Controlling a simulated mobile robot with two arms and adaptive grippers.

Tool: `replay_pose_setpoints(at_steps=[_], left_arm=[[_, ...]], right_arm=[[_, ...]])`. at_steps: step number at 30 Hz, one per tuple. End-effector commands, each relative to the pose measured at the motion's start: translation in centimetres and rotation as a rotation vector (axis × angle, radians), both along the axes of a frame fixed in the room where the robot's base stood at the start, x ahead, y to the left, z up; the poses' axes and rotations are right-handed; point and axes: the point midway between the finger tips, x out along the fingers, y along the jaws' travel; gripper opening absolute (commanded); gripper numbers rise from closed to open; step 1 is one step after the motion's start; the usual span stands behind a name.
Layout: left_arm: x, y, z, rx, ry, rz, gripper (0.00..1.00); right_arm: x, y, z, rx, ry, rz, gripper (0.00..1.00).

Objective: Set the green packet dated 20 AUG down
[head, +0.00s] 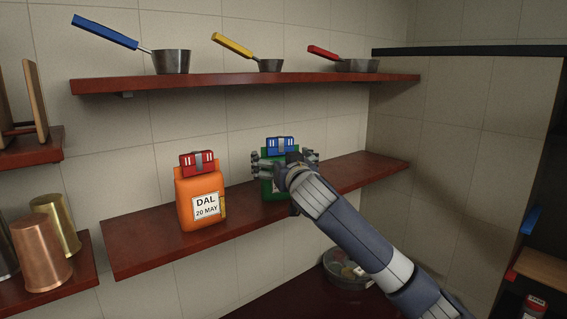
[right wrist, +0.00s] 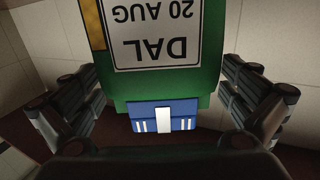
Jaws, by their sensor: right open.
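The green packet (head: 268,187) stands on the lower red-brown shelf (head: 150,245), mostly hidden behind my right gripper. A blue clip (head: 281,146) closes its top. In the right wrist view the green packet (right wrist: 205,75) appears upside down, with a white label reading DAL 20 AUG and the blue clip (right wrist: 163,117). My right gripper (head: 285,163) is open around the packet's upper part, with a finger on each side; in the right wrist view both fingers stand apart from the packet's sides. My left gripper is not in view.
An orange packet (head: 201,197) labelled DAL 20 MAY, with a red clip, stands to the left on the same shelf. Several pans stand on the upper shelf (head: 240,80). Metal cups (head: 42,250) stand at the left. The shelf's right end is clear.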

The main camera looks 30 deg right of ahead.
Motion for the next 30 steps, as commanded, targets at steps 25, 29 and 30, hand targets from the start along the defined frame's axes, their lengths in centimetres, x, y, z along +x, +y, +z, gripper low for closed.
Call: replay_pose_setpoints(at_steps=[25, 29, 30], left_arm=[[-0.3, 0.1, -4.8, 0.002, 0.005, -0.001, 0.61], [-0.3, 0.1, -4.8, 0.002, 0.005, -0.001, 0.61], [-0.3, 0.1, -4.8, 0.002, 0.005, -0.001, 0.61]], right_arm=[[-11.3, 3.8, 0.1, -0.001, -0.002, 0.001, 1.00], [-11.5, 3.8, 0.1, 0.000, 0.000, 0.000, 1.00], [-11.4, 3.8, 0.1, 0.000, 0.000, 0.000, 1.00]])
